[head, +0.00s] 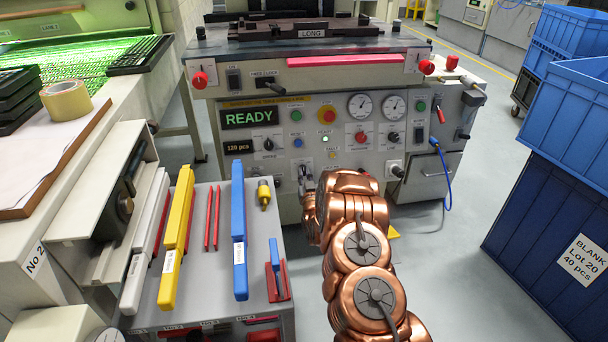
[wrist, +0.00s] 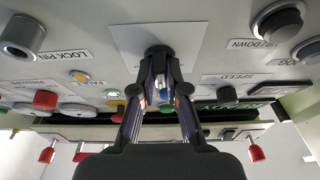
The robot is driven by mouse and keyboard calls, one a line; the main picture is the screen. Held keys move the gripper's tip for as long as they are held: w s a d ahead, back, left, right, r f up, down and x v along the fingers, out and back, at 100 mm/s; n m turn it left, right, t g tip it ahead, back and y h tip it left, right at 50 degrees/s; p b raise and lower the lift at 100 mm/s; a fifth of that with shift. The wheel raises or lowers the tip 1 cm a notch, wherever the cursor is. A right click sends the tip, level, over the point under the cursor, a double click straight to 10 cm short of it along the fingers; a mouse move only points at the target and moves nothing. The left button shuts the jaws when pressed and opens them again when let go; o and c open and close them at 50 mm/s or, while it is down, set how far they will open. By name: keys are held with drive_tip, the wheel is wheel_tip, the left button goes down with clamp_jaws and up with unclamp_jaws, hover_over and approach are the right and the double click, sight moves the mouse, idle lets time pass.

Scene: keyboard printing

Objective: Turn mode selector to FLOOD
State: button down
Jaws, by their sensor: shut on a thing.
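My gripper (head: 306,180) is at the lower front of the grey machine panel (head: 285,172), with my copper arm reaching up to it. In the wrist view my gripper (wrist: 160,62) has its two fingertips closed around a dark knob on a pale square plate (wrist: 185,32). The knob, likely the mode selector, is mostly covered by the fingers. Its position and any FLOOD marking cannot be read in either view. The machine's display (head: 249,117) reads READY.
A LOCK PIN knob (wrist: 22,33) and a black knob (wrist: 280,20) flank the plate. A side table (head: 205,270) with coloured squeegee-like bars stands to the left. Blue crates (head: 545,180) stand at the right. Grey floor is free between my arm and the crates.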

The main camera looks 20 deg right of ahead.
drive_tip(key=shift+w+r, duration=0.1)
drive_tip(key=shift+r, duration=0.1)
drive_tip(key=c, duration=1.3)
unclamp_jaws()
drive_tip(key=shift+o, duration=0.6)
drive_tip(key=shift+f, duration=0.15)
drive_tip(key=v, duration=1.2)
drive_tip(key=shift+w, duration=0.1)
